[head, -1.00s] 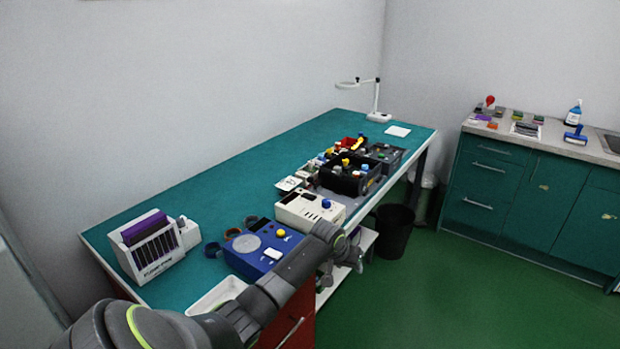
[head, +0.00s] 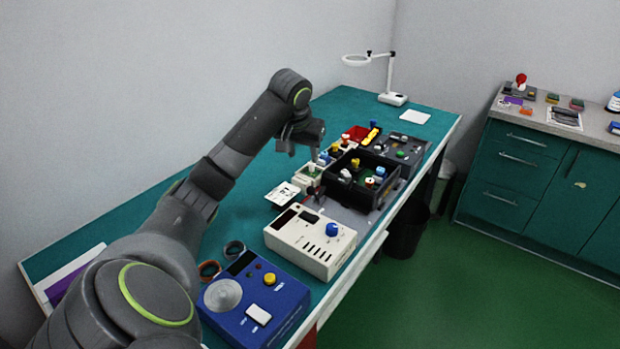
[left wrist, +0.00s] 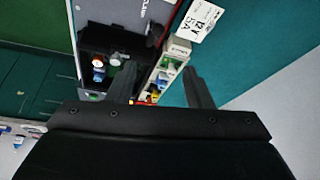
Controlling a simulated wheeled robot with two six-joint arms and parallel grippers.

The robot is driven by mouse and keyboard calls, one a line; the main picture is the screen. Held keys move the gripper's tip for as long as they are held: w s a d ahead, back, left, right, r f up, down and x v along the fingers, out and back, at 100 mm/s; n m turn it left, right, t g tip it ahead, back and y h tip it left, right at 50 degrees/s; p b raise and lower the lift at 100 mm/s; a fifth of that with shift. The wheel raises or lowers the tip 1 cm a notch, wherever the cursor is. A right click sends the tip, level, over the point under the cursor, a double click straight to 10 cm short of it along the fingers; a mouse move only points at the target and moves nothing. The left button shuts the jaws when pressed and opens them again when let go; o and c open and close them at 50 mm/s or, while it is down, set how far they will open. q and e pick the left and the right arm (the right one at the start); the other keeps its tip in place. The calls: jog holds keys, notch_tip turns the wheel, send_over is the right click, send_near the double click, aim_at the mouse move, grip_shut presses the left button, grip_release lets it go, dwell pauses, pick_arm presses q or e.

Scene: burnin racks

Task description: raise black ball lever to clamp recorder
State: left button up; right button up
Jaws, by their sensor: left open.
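My left gripper (head: 304,150) is open and empty, pointing down above the bench beside the dark open box. In the left wrist view its two fingers (left wrist: 160,88) stand apart on either side of a narrow pale unit (left wrist: 165,72) with green and yellow parts. This unit, perhaps the recorder, also shows in the head view (head: 308,177), below the gripper. A small dark upright part with a reddish base (head: 316,193) stands near it and may be the black ball lever; it is too small to be sure. My right gripper is out of view.
A dark open box (head: 372,203) with coloured knobs stands right of the pale unit. A cream instrument (head: 300,236) with a blue knob and a blue instrument (head: 240,315) stand nearer. A white card (head: 283,195) lies close by.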

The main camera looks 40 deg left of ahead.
pick_arm(q)
jog(key=f, duration=0.1)
jog(key=p, duration=0.2)
send_near(310, 188)
jog(key=x, duration=0.5)
jog(key=shift+d, duration=0.15)
jog(key=x, duration=0.3)
jog(key=shift+f, duration=0.1)
jog(key=shift+w+f, duration=0.1)
jog(key=shift+f, duration=0.35)
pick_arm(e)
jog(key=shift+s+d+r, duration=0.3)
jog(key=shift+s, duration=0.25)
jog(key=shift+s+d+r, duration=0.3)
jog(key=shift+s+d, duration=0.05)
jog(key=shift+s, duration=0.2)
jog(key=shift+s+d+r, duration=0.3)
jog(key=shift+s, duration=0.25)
pick_arm(q)
jog(key=shift+c, duration=0.3)
jog(key=shift+w, duration=0.1)
grip_shut()
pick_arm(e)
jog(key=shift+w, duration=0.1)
